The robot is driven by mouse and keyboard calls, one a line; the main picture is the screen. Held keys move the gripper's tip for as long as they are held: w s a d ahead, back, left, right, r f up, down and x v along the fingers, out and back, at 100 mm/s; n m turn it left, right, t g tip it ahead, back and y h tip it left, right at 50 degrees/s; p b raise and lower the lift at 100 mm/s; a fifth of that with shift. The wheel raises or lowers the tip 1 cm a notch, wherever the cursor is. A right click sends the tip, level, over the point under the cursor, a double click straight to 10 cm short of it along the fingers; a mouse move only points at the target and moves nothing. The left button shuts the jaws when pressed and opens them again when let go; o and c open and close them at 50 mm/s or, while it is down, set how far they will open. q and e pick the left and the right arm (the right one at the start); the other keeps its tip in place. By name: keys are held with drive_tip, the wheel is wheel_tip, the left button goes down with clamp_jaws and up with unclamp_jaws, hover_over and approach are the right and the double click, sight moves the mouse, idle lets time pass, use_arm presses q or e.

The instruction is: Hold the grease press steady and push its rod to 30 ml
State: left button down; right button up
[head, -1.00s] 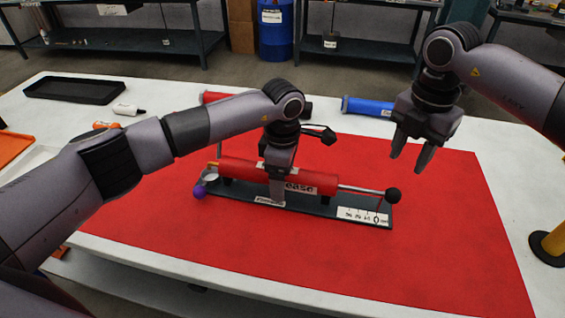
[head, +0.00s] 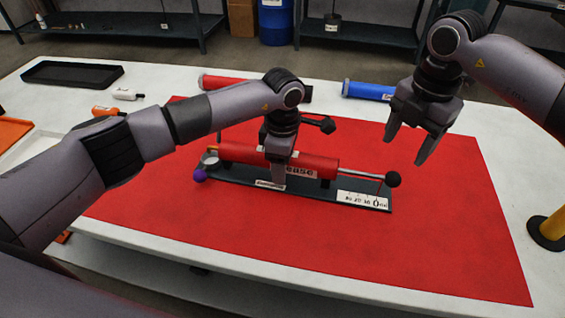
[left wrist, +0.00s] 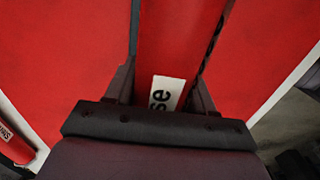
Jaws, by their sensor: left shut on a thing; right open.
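The grease press is a red barrel (head: 318,166) lying on a dark base plate (head: 325,193) on the red mat. Its metal rod (head: 360,174) sticks out to the right and ends in a black ball knob (head: 393,180). A white scale label (head: 362,199) lies under the rod; a thin pointer hangs near its large 0. My left gripper (head: 278,172) is shut across the barrel near its middle; its far finger is hidden. The left wrist view shows the barrel (left wrist: 178,40) between both fingers. My right gripper (head: 403,151) is open and empty, above and slightly right of the knob.
Behind lie another red tube (head: 230,83) and a blue tube (head: 368,90). A yellow post (head: 552,230) stands at the right edge. The mat right of the press is clear.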

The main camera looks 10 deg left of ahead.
sight(397, 176)
use_arm(q)
drive_tip(key=shift+r, duration=0.1)
use_arm(e)
drive_tip(key=s+d+f+m+t+y, duration=0.2)
drive_tip(key=d+m+t+y, duration=0.1)
drive_tip(key=m, duration=0.7)
drive_tip(key=shift+x, duration=5)
drive_tip(key=shift+s+d, duration=0.1)
drive_tip(key=shift+d, duration=0.05)
drive_tip(key=c, duration=1.1)
